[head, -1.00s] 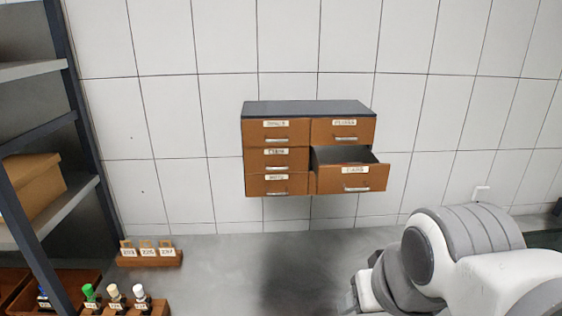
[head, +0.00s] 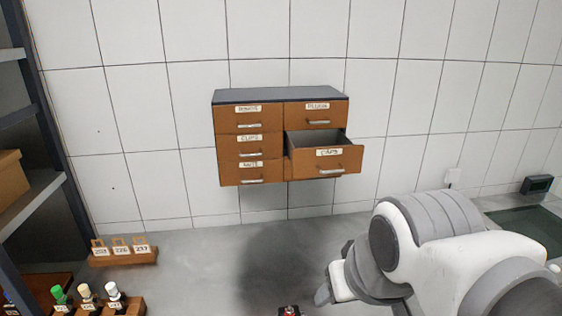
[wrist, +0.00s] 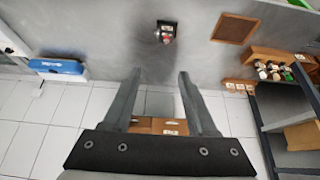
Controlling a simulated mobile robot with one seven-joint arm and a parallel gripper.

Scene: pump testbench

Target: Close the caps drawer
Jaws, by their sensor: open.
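The caps drawer (head: 346,160) is the lower right drawer of a brown wall cabinet (head: 262,97) with a dark top. It is pulled out, with its open inside visible from above and a metal handle on its front. The other drawers look shut. My gripper (wrist: 157,78) is open and empty in the wrist view, its two fingers apart. Part of the cabinet shows low between and behind the fingers there, partly hidden by the gripper body. In the head view my arm is at the lower right, below and apart from the drawer; the fingers are mostly hidden.
The grey bench (head: 200,270) is mostly clear below the cabinet. A small dark device with a red part (wrist: 166,32) is on it. Tagged wooden blocks (head: 122,257), a bottle holder (head: 135,307) and a shelf rack are at left. A dark display (head: 537,185) is at right.

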